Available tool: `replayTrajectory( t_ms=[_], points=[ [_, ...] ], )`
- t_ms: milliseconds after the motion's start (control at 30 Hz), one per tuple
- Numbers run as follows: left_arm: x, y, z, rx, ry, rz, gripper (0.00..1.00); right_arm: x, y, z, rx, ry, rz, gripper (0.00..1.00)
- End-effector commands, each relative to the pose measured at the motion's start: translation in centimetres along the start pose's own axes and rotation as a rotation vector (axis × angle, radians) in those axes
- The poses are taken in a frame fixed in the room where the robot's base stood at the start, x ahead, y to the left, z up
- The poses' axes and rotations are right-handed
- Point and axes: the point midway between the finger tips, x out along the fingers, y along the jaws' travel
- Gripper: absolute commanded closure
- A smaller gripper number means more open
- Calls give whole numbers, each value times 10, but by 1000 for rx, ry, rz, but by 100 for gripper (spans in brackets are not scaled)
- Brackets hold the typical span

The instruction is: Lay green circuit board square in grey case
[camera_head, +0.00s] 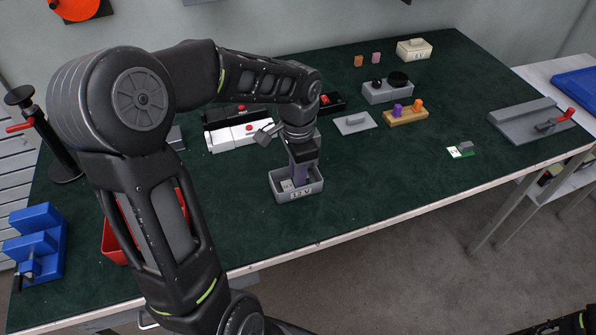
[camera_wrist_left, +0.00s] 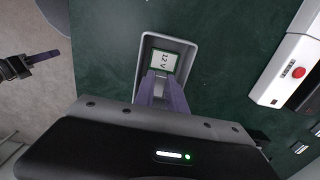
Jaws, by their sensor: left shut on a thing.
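The grey case (camera_head: 309,190) stands near the table's front edge, with "12 V" on its front. My left gripper (camera_head: 300,178) points down into it, purple fingers inside the walls. In the left wrist view the fingers (camera_wrist_left: 163,88) meet the green circuit board (camera_wrist_left: 152,62), which bears a white "12 V" label and has a thin green edge. The gripper is shut on the board, which lies within the case (camera_wrist_left: 192,48) outline. The fingers hide its near part; I cannot tell whether it touches the floor. My right gripper (camera_wrist_left: 42,58) shows at the left of the wrist view, away from the table.
A white box with a red button (camera_head: 238,135) lies behind the case. A flat grey lid (camera_head: 355,123), a tan block with pegs (camera_head: 405,116) and a small green-and-white piece (camera_head: 461,150) lie to the right. A red bin (camera_head: 115,243) is left.

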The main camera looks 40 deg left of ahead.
Motion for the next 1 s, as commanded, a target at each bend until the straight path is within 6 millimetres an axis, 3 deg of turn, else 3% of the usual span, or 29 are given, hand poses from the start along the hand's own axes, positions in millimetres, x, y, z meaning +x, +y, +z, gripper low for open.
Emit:
replayTrajectory(
  t_ms=[267, 300, 400, 767, 1000],
  points=[
    [4, 0, 0, 0, 0, 0, 100, 3, 1, 0, 0, 0, 0, 65],
    [3, 0, 0, 0, 0, -1, 83, 2, 1, 0, 0, 0, 0, 65],
    [2, 0, 0, 0, 0, 0, 75, 2, 1, 0, 0, 0, 0, 65],
    [-3, 0, 0, -1, 1, -1, 75, -1, 0, 0, 0, 0, 0, 65],
    [-35, -1, -1, -1, 4, -5, 75, 0, 0, 0, 0, 0, 0, 65]
  ],
)
